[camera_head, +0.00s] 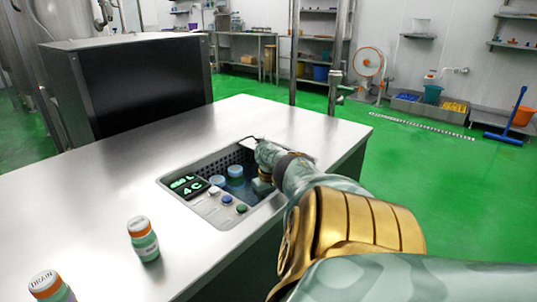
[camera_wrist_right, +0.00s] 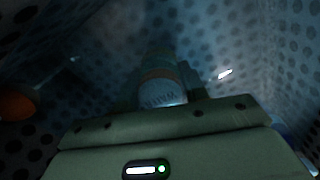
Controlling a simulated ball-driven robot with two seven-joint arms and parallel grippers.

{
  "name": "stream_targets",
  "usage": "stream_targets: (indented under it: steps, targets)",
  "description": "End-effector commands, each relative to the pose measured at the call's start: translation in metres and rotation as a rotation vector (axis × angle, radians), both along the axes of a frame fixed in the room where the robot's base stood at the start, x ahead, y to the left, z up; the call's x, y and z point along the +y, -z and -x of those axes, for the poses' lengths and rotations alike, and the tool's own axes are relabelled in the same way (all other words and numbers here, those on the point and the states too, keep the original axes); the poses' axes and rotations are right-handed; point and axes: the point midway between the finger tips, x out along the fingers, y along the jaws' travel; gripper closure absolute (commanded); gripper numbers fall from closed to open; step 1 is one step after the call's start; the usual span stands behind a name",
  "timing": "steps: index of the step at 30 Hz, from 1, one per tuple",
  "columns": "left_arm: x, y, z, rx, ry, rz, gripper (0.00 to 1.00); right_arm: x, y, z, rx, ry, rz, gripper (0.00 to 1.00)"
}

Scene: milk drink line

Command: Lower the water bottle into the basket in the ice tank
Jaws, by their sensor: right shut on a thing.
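In the right wrist view, my right gripper (camera_wrist_right: 162,80) is shut on the bottle (camera_wrist_right: 162,92), whose pale lettered end faces the camera. The lettering is too dark to read surely. My left gripper is out of view.
A black box (camera_head: 130,85) stands behind. The counter's middle is clear.

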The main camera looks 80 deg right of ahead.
Motion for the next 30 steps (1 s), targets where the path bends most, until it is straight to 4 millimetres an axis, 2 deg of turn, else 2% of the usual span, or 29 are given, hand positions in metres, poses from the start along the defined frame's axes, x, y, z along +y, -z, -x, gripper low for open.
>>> stream_targets:
  steps: [1, 2, 3, 4, 12, 16, 20, 30]
  targets:
    - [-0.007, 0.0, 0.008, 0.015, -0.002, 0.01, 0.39, 0.0, 0.001, 0.0, 0.001, 0.0, 0.0, 0.82]
    - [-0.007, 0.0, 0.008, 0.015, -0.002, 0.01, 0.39, 0.0, 0.001, 0.0, 0.001, 0.0, 0.0, 0.48]
    - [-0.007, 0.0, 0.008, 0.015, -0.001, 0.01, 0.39, 0.0, 0.001, 0.0, 0.001, 0.0, 0.0, 0.37]
    - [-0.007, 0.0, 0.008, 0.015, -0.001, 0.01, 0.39, 0.0, 0.001, 0.0, 0.001, 0.0, 0.0, 0.31]
    - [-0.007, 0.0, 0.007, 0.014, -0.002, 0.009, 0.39, 0.0, 0.001, 0.0, 0.001, 0.0, 0.0, 0.31]
    - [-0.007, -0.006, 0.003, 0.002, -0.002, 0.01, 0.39, 0.0, -0.01, 0.0, -0.003, 0.0, 0.0, 0.31]
    - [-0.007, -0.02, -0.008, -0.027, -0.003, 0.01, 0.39, 0.0, -0.035, -0.001, -0.009, -0.001, 0.001, 0.31]
    - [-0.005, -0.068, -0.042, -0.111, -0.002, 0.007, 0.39, 0.0, -0.119, 0.0, -0.01, -0.001, 0.001, 0.31]
